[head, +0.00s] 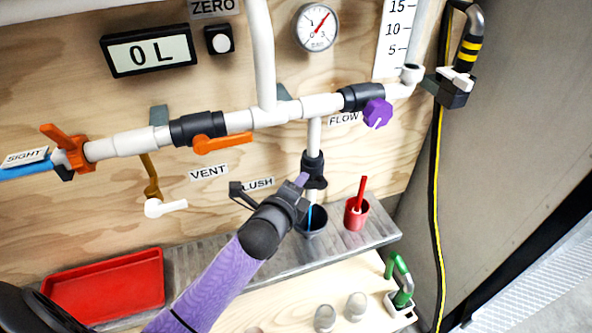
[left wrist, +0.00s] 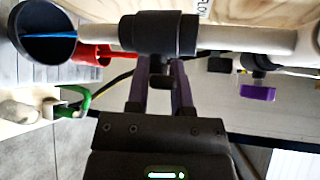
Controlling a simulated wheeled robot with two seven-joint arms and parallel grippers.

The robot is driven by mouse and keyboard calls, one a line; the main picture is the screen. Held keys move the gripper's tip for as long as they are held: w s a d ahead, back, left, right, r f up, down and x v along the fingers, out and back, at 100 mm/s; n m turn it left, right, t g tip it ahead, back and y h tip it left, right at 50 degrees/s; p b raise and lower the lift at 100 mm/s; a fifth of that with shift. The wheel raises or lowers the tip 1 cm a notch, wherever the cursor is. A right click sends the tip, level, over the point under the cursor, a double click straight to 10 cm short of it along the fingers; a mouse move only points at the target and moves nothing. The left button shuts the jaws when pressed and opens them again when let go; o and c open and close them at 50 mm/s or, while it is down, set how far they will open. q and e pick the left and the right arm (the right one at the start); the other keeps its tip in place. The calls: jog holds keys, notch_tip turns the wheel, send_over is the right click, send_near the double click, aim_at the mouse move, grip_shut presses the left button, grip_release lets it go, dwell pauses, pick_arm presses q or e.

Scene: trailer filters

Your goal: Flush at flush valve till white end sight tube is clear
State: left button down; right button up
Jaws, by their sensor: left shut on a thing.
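The flush valve (head: 313,165) is a black body on a white vertical pipe beside the partly hidden FLUSH label (head: 258,184). My left gripper (head: 302,181) is at this valve. In the left wrist view its purple fingers stand either side of the small black handle (left wrist: 161,82) below the valve body (left wrist: 158,35), shut on it. A thin blue stream (head: 309,218) runs from the pipe into a dark cup (head: 314,226); it also shows in the wrist view. A blue tube (head: 22,171) lies by the SIGHT label (head: 25,158); no white end can be made out. My right gripper is not seen.
A red cup (head: 356,214) stands right of the dark cup on the metal shelf (head: 215,270). A red tray (head: 105,286) lies at left. Orange-handled valves (head: 222,143), a purple knob (head: 377,114), a gauge (head: 317,27) and a "0 L" display (head: 150,50) are on the panel.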

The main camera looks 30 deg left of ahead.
pick_arm(q)
notch_tip(320, 180, up, 2)
jog(key=m+g+p, duration=0.1)
jog(key=p, duration=0.2)
jog(key=shift+w+d+g+p, duration=0.1)
jog(key=shift+g+p, duration=0.2)
jog(key=shift+p, duration=0.1)
jog(key=m+g+y+p, duration=0.1)
jog(key=p, duration=0.3)
jog(key=w+d+r+m+g+y+p, duration=0.1)
jog(key=g+p, duration=0.1)
jog(key=p, duration=0.2)
jog(key=shift+w+r+m+g, duration=0.2)
jog(key=shift+m+g, duration=0.1)
jog(key=shift+m, duration=0.1)
jog(key=shift+w+d+m+g+y+p, duration=0.35)
jog(key=shift+m+g+y+p, duration=0.2)
jog(key=shift+g+p, duration=0.2)
jog(key=shift+w+d+m+g+y, duration=0.35)
jog(key=shift+m+g+y, duration=0.15)
jog(key=shift+g, duration=0.35)
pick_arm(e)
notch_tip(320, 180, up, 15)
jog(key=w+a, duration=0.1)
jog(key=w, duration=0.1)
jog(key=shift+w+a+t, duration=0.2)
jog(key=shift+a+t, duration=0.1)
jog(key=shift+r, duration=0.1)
